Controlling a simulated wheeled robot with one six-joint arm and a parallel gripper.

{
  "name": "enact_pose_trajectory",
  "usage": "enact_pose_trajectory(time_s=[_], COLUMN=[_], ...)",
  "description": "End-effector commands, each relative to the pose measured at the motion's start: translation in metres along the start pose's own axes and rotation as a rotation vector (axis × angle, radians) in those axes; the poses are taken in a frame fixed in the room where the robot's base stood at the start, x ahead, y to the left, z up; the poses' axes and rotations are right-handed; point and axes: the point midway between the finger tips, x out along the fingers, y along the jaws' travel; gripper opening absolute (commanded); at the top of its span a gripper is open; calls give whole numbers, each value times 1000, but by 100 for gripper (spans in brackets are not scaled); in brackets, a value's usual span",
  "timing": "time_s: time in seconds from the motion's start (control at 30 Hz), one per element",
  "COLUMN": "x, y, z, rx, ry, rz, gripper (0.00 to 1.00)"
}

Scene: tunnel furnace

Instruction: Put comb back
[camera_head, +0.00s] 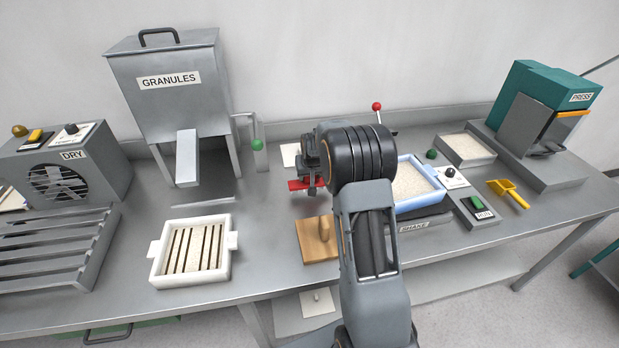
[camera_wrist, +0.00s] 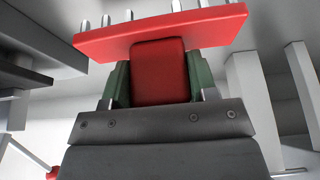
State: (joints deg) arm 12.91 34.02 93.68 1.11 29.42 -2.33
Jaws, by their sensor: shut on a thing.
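The red comb (camera_head: 301,184) is in my gripper (camera_head: 314,183), held above the middle of the workbench. In the wrist view the comb (camera_wrist: 165,32) shows a wide red bar with several grey pins along its far side. Its red block-shaped handle (camera_wrist: 159,75) sits between the green fingers of my gripper (camera_wrist: 159,82), which are shut on it. In the head view my arm hides part of the bench behind it, and the comb's pins are not clear there.
The granules hopper (camera_head: 181,103) stands at the back left. A blue-rimmed tray (camera_head: 430,176) is on the right, near the press (camera_head: 565,88).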

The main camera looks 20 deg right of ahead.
Motion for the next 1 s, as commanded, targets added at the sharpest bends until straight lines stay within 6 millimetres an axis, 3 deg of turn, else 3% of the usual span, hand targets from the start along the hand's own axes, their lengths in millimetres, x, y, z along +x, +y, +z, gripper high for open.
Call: enact_pose_trajectory(time_s=[0.13,0.53,0.57,0.6,0.8,1.0], x=[16,22,21,20,20,20], y=[0,-1,-1,-1,-1,-1], z=[7,10,9,9,9,9], rx=[0,0,0,0,0,0], ry=[-2,0,0,0,-1,-1], rz=[0,0,0,0,0,0], gripper=[31,31,55,59,78,79])
